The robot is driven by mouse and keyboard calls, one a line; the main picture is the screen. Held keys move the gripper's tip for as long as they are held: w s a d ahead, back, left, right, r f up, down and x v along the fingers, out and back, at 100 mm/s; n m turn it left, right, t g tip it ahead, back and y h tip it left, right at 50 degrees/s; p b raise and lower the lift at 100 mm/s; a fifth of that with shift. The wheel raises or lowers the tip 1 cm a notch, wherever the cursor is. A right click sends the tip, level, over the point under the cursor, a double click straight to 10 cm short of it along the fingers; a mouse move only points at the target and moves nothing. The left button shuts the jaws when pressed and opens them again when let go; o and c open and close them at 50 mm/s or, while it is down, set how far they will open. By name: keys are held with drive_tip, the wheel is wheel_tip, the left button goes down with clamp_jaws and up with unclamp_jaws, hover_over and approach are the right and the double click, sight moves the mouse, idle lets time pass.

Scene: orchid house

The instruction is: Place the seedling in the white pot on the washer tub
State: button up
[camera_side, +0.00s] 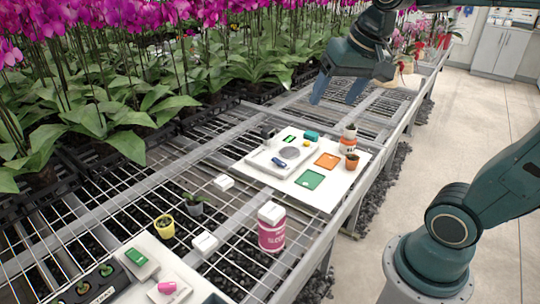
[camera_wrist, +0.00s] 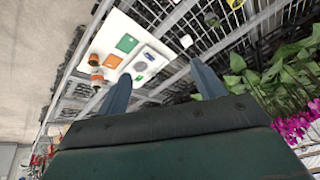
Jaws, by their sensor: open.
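A small seedling shows at the top of a white pot-like container with an orange band (camera_side: 348,138), on the right edge of the white board; I cannot tell whether this is one pot or a pot on a tub. It also shows in the wrist view (camera_wrist: 97,78). A pink tub (camera_side: 271,234) with a white top stands on the mesh bench in front of the board; its label is too small to read surely. I cannot tell which is the washer tub. My gripper (camera_side: 338,92) is open and empty, high above the bench behind the board; its fingers also show in the wrist view (camera_wrist: 160,72).
The white board (camera_side: 245,163) carries a scale (camera_side: 268,160), green (camera_side: 309,179) and orange cards and a terracotta pot (camera_side: 352,161). Yellow (camera_side: 164,227) and grey (camera_side: 194,205) potted seedlings and white blocks (camera_side: 205,243) stand nearer. Orchids line the left; mesh behind the board is clear.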

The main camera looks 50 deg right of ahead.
drive_tip(key=s+a+f+n+t+y, duration=0.1)
drive_tip(key=s+a+f+n, duration=0.3)
drive_tip(key=s, duration=0.5)
drive_tip(key=shift+a+f+n, duration=0.35)
drive_tip(key=shift+a+n, duration=0.3)
drive_tip(key=shift+n, duration=0.55)
